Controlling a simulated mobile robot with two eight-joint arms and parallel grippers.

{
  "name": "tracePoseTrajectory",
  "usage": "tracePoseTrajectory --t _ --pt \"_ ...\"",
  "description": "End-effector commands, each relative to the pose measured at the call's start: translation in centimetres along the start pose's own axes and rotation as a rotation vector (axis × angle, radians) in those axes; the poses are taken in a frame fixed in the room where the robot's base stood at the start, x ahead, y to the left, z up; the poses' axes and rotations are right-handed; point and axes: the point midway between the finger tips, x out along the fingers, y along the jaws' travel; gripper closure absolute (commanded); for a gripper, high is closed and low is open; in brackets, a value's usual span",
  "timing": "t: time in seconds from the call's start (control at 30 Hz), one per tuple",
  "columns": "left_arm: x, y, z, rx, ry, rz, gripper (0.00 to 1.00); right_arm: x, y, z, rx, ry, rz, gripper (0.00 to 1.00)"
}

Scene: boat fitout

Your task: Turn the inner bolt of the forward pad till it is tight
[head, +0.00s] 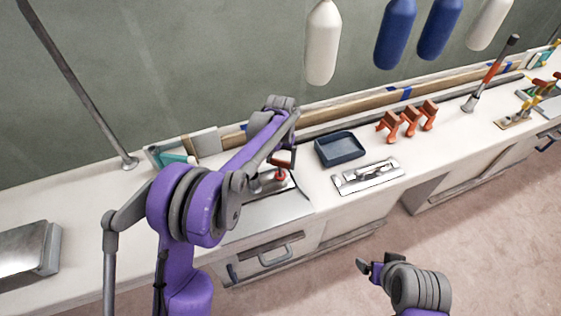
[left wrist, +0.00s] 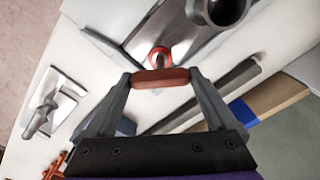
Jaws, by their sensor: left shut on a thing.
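My left gripper (head: 283,158) reaches down over a metal pad (head: 262,184) on the counter. In the left wrist view the fingers (left wrist: 160,82) are shut on the two ends of a red-brown bar handle (left wrist: 148,79). A bright red ring (left wrist: 159,57) shows just beyond the handle, over the shiny metal pad (left wrist: 185,35). In the head view the red piece (head: 281,175) stands at the pad's right part. The bolt itself is hidden. My right gripper (head: 369,267) is over the floor, away from the counter; its jaw gap is unclear.
A dark blue tray (head: 340,148) and a plate with metal fittings (head: 367,176) lie right of the pad. Several orange clamps (head: 407,120) stand behind. A metal post (head: 128,162) rises at left. White and blue fenders (head: 323,42) hang above.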

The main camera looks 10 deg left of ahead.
Motion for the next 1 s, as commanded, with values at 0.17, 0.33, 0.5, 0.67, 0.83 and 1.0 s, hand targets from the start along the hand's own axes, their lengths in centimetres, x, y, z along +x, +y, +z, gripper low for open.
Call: tracePoseTrajectory --t 0.17,0.33,0.5,0.67,0.83,1.0 --pt "-0.13 -0.05 -0.06 0.116 0.002 -0.001 0.66 0.4 0.0 0.34 0.0 -0.002 0.0 0.09" --pt "-0.18 -0.05 -0.07 0.195 0.002 -0.001 0.66 0.6 0.0 0.51 0.0 -0.004 0.0 0.09" --pt "-0.21 -0.06 -0.07 0.24 0.002 -0.001 0.66 0.69 0.0 0.59 0.0 -0.004 0.0 0.09" --pt "-0.23 -0.07 -0.07 0.255 0.002 -0.001 0.66 0.72 0.0 0.61 0.0 -0.004 0.0 0.09" --pt "-0.25 -0.08 -0.07 0.257 0.002 -0.001 0.66 0.72 0.0 0.61 0.0 -0.004 0.0 0.09" --pt "-0.24 -0.08 -0.07 0.256 0.002 -0.001 0.66 0.72 0.0 0.61 0.0 -0.004 0.0 0.09"
